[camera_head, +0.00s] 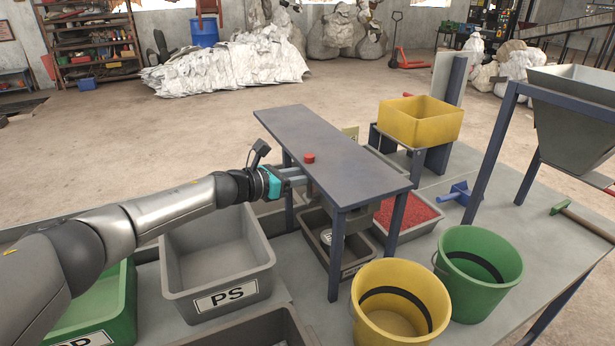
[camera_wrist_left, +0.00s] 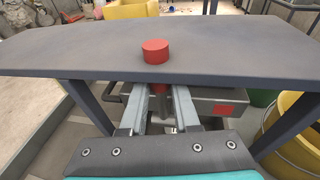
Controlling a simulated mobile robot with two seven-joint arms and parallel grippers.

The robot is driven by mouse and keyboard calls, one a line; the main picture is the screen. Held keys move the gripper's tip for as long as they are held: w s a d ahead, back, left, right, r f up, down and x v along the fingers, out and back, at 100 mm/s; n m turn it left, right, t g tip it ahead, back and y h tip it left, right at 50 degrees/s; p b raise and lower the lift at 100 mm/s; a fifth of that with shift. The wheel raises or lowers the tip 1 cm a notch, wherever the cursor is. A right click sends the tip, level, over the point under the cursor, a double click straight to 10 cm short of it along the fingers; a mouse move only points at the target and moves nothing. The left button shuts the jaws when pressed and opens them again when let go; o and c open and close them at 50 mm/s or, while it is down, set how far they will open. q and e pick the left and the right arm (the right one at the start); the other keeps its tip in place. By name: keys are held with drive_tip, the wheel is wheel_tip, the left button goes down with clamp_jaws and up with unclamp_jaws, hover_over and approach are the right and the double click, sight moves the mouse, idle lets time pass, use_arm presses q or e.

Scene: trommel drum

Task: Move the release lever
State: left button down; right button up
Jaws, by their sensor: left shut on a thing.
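A stand with a dark grey top (camera_head: 335,150) has a short red knob (camera_head: 309,158) at its near edge; the knob also shows in the wrist view (camera_wrist_left: 155,51). My left gripper (camera_head: 299,174) reaches in from the left, level with the front of the stand, just below the knob. In the wrist view its two fingers (camera_wrist_left: 168,92) run under the edge of the top. Between them is a red and metal piece (camera_wrist_left: 159,89), which I take as the release lever, and the fingers are shut on it. The top hides part of it. My right gripper is not in view.
A grey PS bin (camera_head: 218,248) stands below my arm. Yellow (camera_head: 400,306) and green (camera_head: 478,272) buckets stand at the right front. The stand's legs limit sideways room.

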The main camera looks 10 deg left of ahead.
use_arm(q)
drive_tip(key=shift+s+d+f, duration=0.1)
drive_tip(key=shift+f, duration=0.1)
drive_tip(key=c, duration=1)
unclamp_jaws()
drive_tip(key=shift+c, duration=0.2)
drive_tip(key=o, duration=0.4)
drive_tip(key=shift+r, duration=0.15)
drive_tip(key=shift+v, duration=7.6)
